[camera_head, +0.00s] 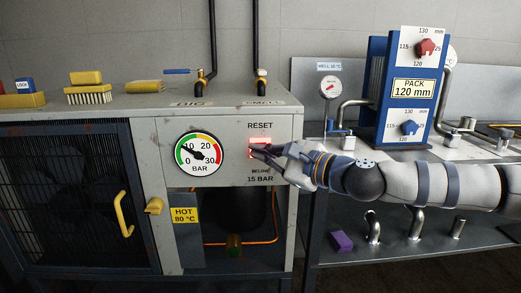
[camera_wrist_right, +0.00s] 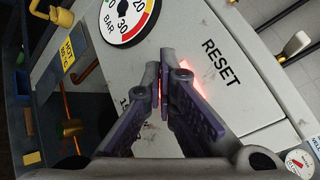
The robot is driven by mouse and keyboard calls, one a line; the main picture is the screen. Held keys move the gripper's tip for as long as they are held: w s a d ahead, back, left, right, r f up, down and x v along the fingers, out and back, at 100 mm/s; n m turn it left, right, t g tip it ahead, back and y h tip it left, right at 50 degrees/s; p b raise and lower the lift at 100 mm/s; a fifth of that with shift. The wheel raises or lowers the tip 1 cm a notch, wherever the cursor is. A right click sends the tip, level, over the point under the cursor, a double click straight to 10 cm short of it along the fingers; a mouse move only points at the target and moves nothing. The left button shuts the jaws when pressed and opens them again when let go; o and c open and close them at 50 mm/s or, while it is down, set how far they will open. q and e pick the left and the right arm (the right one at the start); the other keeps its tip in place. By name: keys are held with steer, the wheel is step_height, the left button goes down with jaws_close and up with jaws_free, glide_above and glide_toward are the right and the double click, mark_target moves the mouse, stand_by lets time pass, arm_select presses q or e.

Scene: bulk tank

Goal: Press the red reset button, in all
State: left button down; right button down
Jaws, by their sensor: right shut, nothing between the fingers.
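The red reset button (camera_head: 260,141) glows on the grey panel under the word RESET, mostly hidden by my fingers. In the right wrist view its red glow (camera_wrist_right: 191,76) shows just beside the fingertips. My right gripper (camera_head: 255,151) is shut and empty, its tips at the button's lower part in the head view. The shut fingertips (camera_wrist_right: 164,76) also show in the right wrist view; I cannot tell whether they touch the button. The round pressure gauge (camera_head: 198,155) is left of the button, its needle between 0 and 10. My left gripper is not in view.
A yellow handle (camera_head: 123,214) and a yellow knob (camera_head: 154,206) stick out left of the panel. A blue plate pack (camera_head: 402,92) stands at right; a purple block (camera_head: 341,242) lies on the shelf below.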

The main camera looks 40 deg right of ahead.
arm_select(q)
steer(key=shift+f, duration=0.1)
arm_select(e)
steer(key=shift+w+d+f, duration=0.1)
steer(key=shift+w, duration=0.05)
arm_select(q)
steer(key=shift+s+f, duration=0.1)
arm_select(e)
steer(key=shift+w+d, duration=0.15)
steer(key=shift+w, duration=0.1)
arm_select(q)
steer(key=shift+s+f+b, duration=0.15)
steer(key=shift+b, duration=0.2)
arm_select(e)
steer(key=shift+w+d, duration=0.2)
steer(key=shift+w, duration=0.15)
stand_by(0.5)
steer(key=shift+s, duration=0.1)
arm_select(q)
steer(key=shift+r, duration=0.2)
arm_select(e)
steer(key=shift+s+a, duration=0.4)
steer(key=shift+s, duration=0.2)
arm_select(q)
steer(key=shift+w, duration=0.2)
